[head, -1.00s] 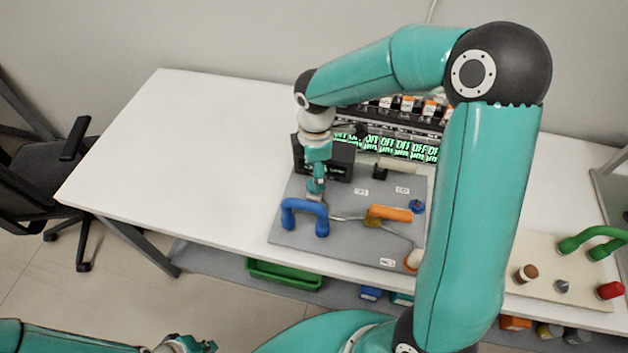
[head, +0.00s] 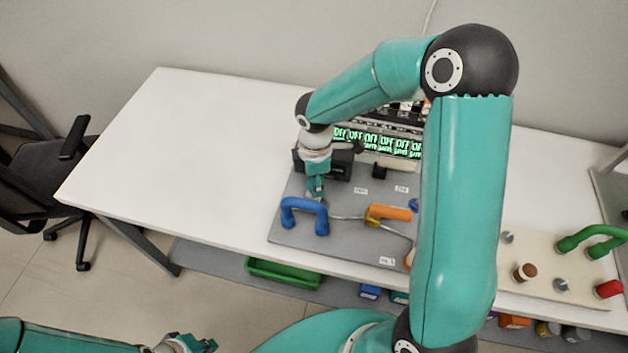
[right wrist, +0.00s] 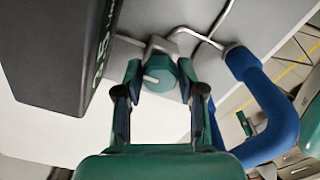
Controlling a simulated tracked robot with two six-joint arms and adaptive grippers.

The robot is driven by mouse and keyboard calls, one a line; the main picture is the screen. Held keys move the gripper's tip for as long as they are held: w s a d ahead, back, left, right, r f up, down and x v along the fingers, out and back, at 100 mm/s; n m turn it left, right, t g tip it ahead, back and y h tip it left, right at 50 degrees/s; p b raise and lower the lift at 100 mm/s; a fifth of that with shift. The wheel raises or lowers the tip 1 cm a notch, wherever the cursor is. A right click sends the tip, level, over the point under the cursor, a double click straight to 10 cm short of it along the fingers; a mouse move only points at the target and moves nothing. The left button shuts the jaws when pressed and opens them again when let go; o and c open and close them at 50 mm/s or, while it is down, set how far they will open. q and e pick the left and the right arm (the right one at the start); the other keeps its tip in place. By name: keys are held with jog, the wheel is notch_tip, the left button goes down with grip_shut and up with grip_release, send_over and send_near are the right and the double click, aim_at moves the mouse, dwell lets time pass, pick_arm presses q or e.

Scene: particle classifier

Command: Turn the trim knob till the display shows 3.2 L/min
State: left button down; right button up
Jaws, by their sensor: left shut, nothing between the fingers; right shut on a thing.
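The trim knob (right wrist: 160,74), green with a pale pointer mark, sits on a metal pipe fitting. My right gripper (right wrist: 160,88) is shut on it, with one finger on each side. In the head view my right gripper (head: 315,190) reaches down just behind the blue handle, and the knob is hidden there. The display is a black box (right wrist: 58,55) left of the knob; a few green digits show at a steep angle, and I cannot read the full value. Its face is not readable in the head view (head: 338,168). My left gripper (head: 205,345) is shut and empty at the bottom edge.
The blue handle (head: 304,208) stands close beside my right gripper; it also shows in the right wrist view (right wrist: 275,115). An orange handle (head: 388,213) lies on the grey panel (head: 345,250). Green "OFF" displays (head: 375,143) line the back. The table's left part is clear.

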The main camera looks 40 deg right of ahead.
jog(key=shift+a, duration=0.15)
jog(key=shift+c, duration=0.7)
jog(key=shift+f+m+b, duration=0.15)
jog(key=shift+m+b, duration=1.65)
jog(key=shift+m, duration=0.2)
jog(key=m+b, duration=0.3)
jog(key=m, duration=0.2)
jog(key=m+b, duration=0.3)
jog(key=m, duration=0.2)
jog(key=shift+s+m, duration=0.1)
jog(key=shift+m, duration=0.3)
jog(key=m+b, duration=0.1)
jog(key=m, duration=0.3)
jog(key=shift+m+b, duration=0.4)
jog(key=o, duration=1.1)
jog(key=shift+r, duration=0.2)
